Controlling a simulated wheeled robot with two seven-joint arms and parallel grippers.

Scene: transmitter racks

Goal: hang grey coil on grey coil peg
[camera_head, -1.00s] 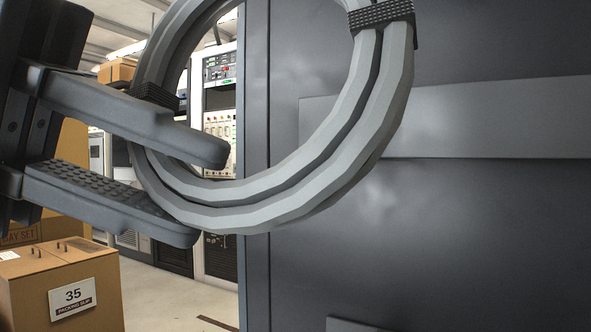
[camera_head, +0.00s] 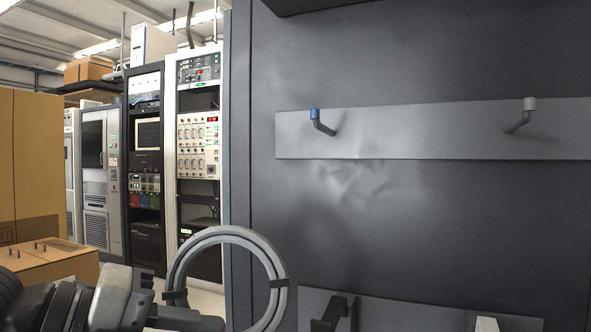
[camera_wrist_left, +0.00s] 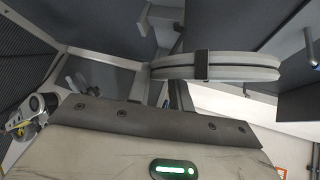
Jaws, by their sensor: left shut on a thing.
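The grey coil (camera_head: 270,262) is a ring of several turns with black bands. In the head view it stands upright at lower centre-left, in front of the dark panel's left edge. My left gripper (camera_head: 180,314) is shut on the coil's lower left side; the lower part of the coil is cut off by the frame. In the left wrist view the coil (camera_wrist_left: 235,72) shows edge-on, with a black band in its middle. The grey-tipped peg (camera_head: 523,112) is on the panel's upper strip at right, well above and right of the coil. My right gripper is not in view.
A blue-tipped peg (camera_head: 318,120) is on the same strip (camera_head: 420,132), left of the grey one. A lower strip has a black hook (camera_head: 330,312) and a white hook (camera_head: 487,324). Equipment racks (camera_head: 196,140) and cardboard boxes (camera_head: 45,258) stand at left.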

